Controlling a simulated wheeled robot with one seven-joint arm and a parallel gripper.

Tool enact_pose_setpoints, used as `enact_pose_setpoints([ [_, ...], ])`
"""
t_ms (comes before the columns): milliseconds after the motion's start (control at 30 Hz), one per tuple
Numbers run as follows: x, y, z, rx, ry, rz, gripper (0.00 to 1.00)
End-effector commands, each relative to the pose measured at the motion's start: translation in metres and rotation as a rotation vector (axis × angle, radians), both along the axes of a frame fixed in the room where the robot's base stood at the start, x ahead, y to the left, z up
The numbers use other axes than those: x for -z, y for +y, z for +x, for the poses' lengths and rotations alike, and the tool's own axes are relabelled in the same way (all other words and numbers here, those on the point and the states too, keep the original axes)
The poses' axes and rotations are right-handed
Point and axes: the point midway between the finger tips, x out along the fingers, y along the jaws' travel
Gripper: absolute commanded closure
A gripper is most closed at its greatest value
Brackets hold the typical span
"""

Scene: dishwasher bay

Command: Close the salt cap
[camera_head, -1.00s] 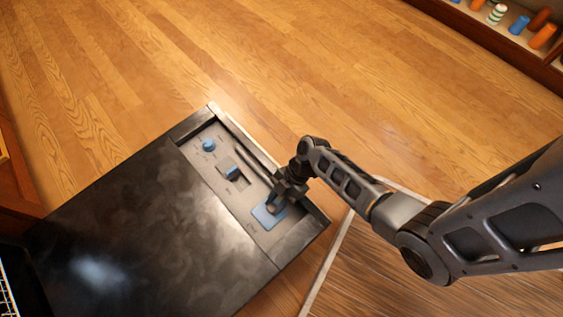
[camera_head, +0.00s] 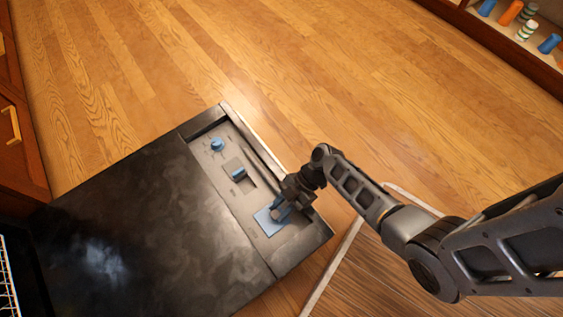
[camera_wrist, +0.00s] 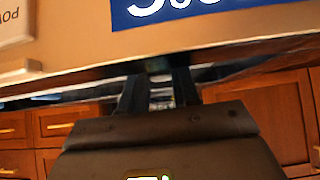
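The open dishwasher door (camera_head: 135,235) lies flat with a grey panel along its far right edge. A pale blue square label (camera_head: 267,228) is near the panel's right end. A small blue upright piece (camera_head: 281,212), likely the salt cap, shows at my gripper's tip over this label. My gripper (camera_head: 284,206) is low over it; contact is hidden. In the wrist view, the two dark fingers (camera_wrist: 160,95) stand apart, pointing at the panel edge.
A round blue knob (camera_head: 216,145) and a blue piece in a square recess (camera_head: 239,174) are farther left on the panel. A raised rim runs along its outer edge. Wooden floor (camera_head: 330,70) is clear beyond. A shelf of coloured items (camera_head: 520,25) stands top right.

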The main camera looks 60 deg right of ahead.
Motion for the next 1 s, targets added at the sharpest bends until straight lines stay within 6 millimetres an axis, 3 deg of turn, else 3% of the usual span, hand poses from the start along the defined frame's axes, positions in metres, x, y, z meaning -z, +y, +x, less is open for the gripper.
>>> enact_pose_setpoints([
  [67,0.007,-0.004,-0.004,0.006,0.008,-0.017,0.45],
  [533,-0.048,-0.049,-0.016,0.004,0.001,-0.004,0.45],
  [1000,-0.054,-0.055,-0.018,0.001,-0.002,-0.001,0.45],
])
